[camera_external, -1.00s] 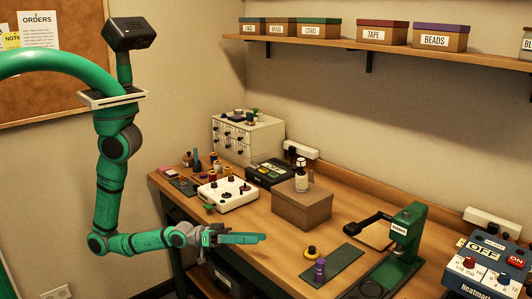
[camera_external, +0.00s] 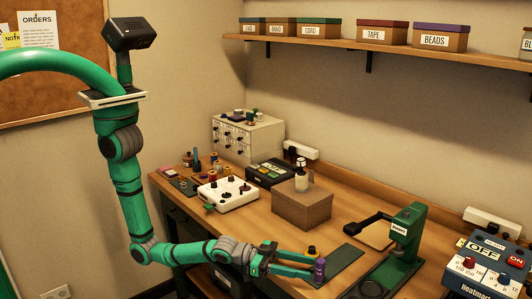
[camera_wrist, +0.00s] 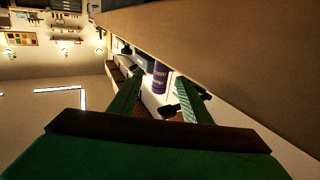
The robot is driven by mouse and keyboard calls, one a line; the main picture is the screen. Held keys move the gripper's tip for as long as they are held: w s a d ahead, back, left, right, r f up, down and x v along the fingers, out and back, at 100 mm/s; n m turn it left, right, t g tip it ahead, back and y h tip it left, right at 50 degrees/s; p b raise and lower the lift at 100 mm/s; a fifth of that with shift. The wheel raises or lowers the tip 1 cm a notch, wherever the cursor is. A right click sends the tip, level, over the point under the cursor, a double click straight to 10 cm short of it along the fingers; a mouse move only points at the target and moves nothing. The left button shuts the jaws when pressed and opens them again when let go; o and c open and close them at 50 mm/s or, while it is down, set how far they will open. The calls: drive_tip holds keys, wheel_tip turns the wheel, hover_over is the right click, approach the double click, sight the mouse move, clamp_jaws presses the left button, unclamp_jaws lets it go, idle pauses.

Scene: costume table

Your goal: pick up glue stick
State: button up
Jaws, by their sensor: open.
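A small purple cylinder, which I take as the glue stick (camera_external: 319,272), stands upright on the table near its front edge, beside a dark mat. My gripper (camera_external: 311,266) is open and low over the front edge, with its fingertips at the purple cylinder. In the wrist view the purple cylinder (camera_wrist: 160,78) shows between and beyond the two green fingers of my gripper (camera_wrist: 159,88). I cannot tell whether either finger touches it.
A yellow and dark round item (camera_external: 311,251) sits just behind the fingers. The dark mat (camera_external: 340,261) lies to the right, then a green press (camera_external: 405,238). A brown cardboard box (camera_external: 302,206) stands behind. A white control box (camera_external: 228,194) is further left.

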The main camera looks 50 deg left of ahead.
sight(320, 269)
drive_tip(key=shift+x, duration=2.7)
drive_tip(key=shift+w+r, duration=0.1)
drive_tip(key=shift+r, duration=0.05)
clamp_jaws()
